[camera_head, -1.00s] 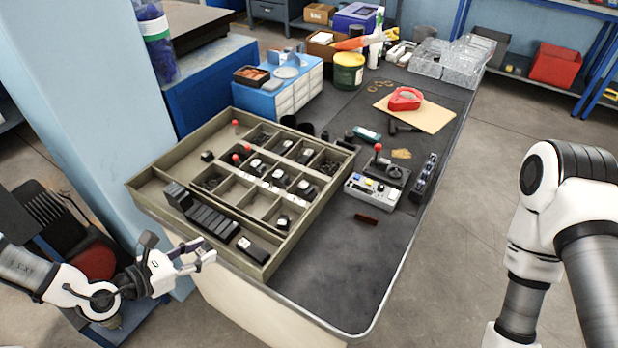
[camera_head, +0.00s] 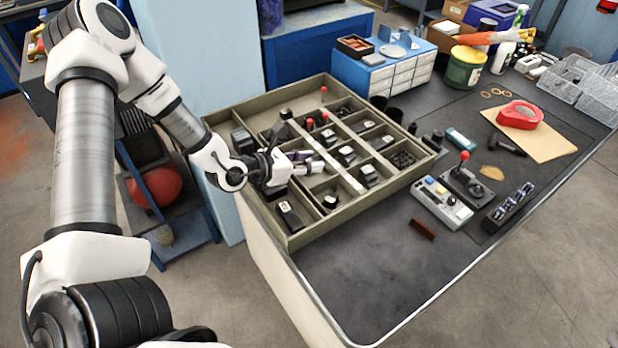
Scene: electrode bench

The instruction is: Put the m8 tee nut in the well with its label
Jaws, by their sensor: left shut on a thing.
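A large olive tray (camera_head: 370,200) with many wells lies on the bench. Small dark blocks with pale tops, such as one near the middle (camera_head: 347,154) and one at the right (camera_head: 370,173), stand in several wells. Their labels are too small to read. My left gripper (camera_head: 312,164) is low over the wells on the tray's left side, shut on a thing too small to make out. I cannot tell which piece is the m8 tee nut. The gripper and wrist hide part of the wells behind them. My right gripper is out of view.
Red-topped pieces (camera_head: 309,124) stand up in the tray. A control box (camera_head: 442,202), a joystick (camera_head: 465,180) and a dark red bar (camera_head: 423,229) are to its right. The front bench top (camera_head: 370,275) is clear. A blue drawer unit (camera_head: 385,68) stands behind.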

